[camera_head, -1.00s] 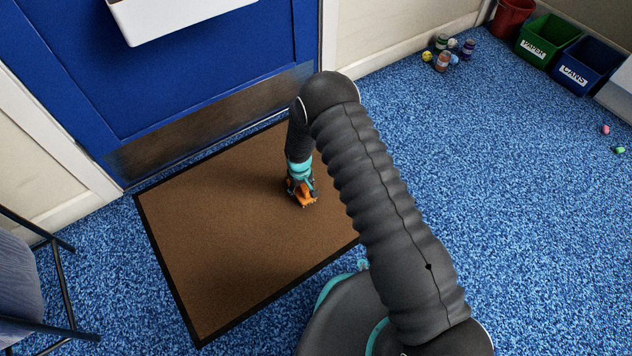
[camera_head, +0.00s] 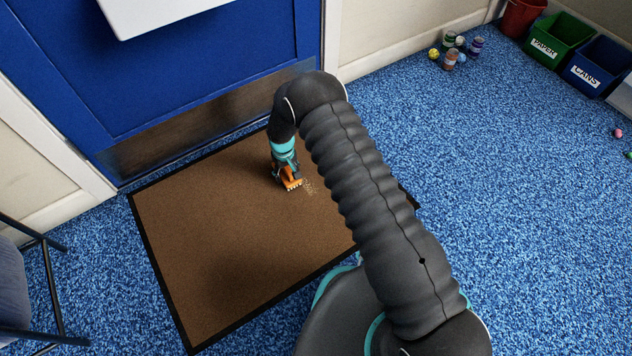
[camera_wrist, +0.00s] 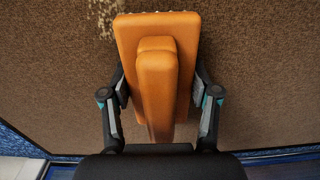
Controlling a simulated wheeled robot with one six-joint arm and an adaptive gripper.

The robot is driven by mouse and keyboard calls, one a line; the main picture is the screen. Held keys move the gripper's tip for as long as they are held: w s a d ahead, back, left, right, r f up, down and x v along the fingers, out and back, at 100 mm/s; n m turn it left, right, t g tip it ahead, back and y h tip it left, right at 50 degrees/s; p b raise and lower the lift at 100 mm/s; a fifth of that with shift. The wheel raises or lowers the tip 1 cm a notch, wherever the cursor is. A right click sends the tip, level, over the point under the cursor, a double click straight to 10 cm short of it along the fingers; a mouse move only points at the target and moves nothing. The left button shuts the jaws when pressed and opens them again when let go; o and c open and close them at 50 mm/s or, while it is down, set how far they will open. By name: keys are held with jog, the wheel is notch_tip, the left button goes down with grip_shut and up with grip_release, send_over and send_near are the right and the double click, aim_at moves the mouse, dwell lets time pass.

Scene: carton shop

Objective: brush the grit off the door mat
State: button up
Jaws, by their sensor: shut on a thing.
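The brown door mat (camera_head: 215,245) with a black border lies on the blue floor in front of the blue door. A small patch of pale grit (camera_head: 309,186) lies on it, just right of my gripper. My gripper (camera_head: 285,172) is shut on an orange brush (camera_head: 291,184), whose pale bristles face down at or close to the mat; I cannot tell if they touch. In the wrist view the brush (camera_wrist: 157,75) sits between both fingers, and grit (camera_wrist: 104,16) shows at its upper left. My arm hides the mat's right part.
A chair (camera_head: 30,300) stands at the left edge. Several cans and balls (camera_head: 450,58) lie by the wall at upper right, near a red bin (camera_head: 520,18), the green paper bin (camera_head: 560,42) and the blue cans bin (camera_head: 597,68). The floor on the right is mostly clear.

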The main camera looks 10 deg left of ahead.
notch_tip(320, 180, up, 4)
jog(key=shift+r+p, duration=0.1)
jog(key=shift+p, duration=0.5)
jog(key=shift+r+p, duration=0.95)
jog(key=shift+r, duration=1.35)
